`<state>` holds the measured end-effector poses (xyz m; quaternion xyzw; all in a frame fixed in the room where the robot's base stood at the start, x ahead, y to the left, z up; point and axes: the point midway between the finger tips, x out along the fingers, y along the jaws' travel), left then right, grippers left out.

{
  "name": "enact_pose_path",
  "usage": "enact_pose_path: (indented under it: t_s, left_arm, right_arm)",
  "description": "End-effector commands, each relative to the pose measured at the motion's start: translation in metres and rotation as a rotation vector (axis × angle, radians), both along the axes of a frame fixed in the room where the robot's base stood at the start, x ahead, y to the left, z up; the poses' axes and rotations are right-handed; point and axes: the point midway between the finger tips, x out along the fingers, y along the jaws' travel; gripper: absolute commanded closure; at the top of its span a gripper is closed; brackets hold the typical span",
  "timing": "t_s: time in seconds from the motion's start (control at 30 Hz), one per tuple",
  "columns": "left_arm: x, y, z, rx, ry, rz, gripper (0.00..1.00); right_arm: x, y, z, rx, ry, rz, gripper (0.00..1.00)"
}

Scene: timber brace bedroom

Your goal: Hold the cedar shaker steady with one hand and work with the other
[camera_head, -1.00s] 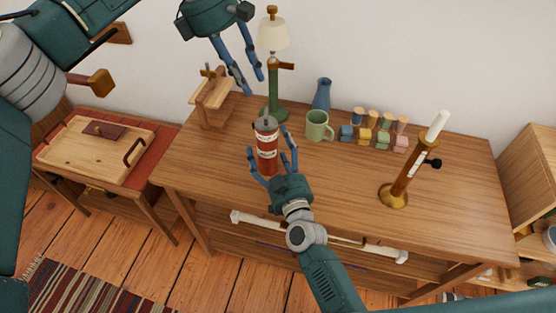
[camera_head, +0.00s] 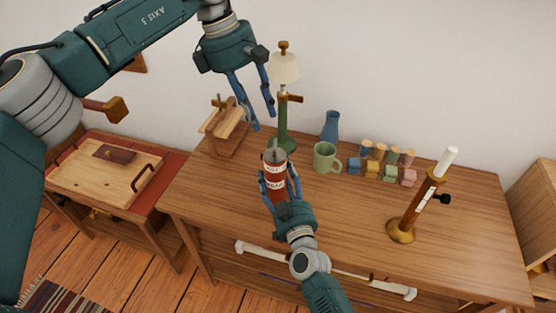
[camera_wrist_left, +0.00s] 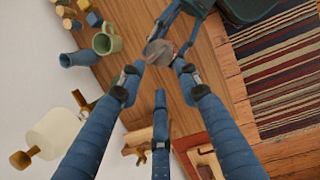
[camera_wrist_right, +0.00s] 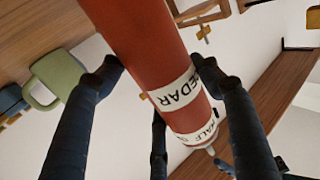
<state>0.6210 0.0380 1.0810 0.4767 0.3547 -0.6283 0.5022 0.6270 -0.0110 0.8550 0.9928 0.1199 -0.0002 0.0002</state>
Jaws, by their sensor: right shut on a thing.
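The cedar shaker (camera_head: 275,172) is a red cylinder with white label bands and a grey top, standing upright on the wooden table (camera_head: 350,215). My right gripper (camera_head: 279,180) is shut on it from the near side. In the right wrist view the shaker (camera_wrist_right: 150,50) fills the space between the fingers, with "EDAR" readable on its label. My left gripper (camera_head: 263,121) is open and empty, above and a little left of the shaker. In the left wrist view the shaker's grey top (camera_wrist_left: 160,50) shows beyond the spread fingertips.
A green lamp (camera_head: 285,120) stands close behind the shaker, beside a wooden stand (camera_head: 225,130). A green mug (camera_head: 324,158), a blue vase (camera_head: 331,125) and several small coloured jars (camera_head: 372,170) are behind right. A brass candle holder (camera_head: 405,220) stands right. The table's front right is clear.

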Motion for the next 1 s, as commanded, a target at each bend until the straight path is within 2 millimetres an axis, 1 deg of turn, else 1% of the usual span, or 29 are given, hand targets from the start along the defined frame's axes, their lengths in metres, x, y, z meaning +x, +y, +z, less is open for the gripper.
enact_pose_path:
  t_s: [0.1,0.3,0.4,0.5,0.63,0.73,0.87,1.0]
  left_arm:
    - [-0.015,-0.009,0.001,0.082,-0.121,-0.262,0.67]
    - [-0.037,-0.023,0.009,0.264,-0.363,-0.799,0.67]
    - [-0.045,-0.029,0.015,0.348,-0.461,-1.022,0.67]
    - [-0.051,-0.034,0.020,0.413,-0.529,-1.182,0.67]
    - [-0.055,-0.038,0.023,0.460,-0.574,-1.293,0.67]
    - [-0.053,-0.038,0.018,0.470,-0.582,-1.317,0.67]
    - [-0.046,-0.039,0.000,0.469,-0.580,-1.317,0.67]
    - [-0.035,-0.040,-0.027,0.467,-0.578,-1.315,0.67]
  right_arm:
    - [0.000,0.000,-0.001,0.000,0.001,0.000,0.67]
    - [0.000,0.000,-0.001,-0.001,0.002,0.000,0.67]
    - [0.000,0.000,-0.001,0.000,0.002,0.000,0.67]
    - [0.000,0.000,-0.001,0.000,0.002,0.000,0.67]
    - [0.000,0.000,-0.001,0.000,0.002,0.000,0.67]
    - [0.000,0.000,-0.001,0.000,0.001,0.001,0.67]
    - [0.000,0.000,-0.001,0.000,0.001,0.001,0.67]
    - [0.000,0.000,-0.001,0.000,0.001,0.001,0.67]
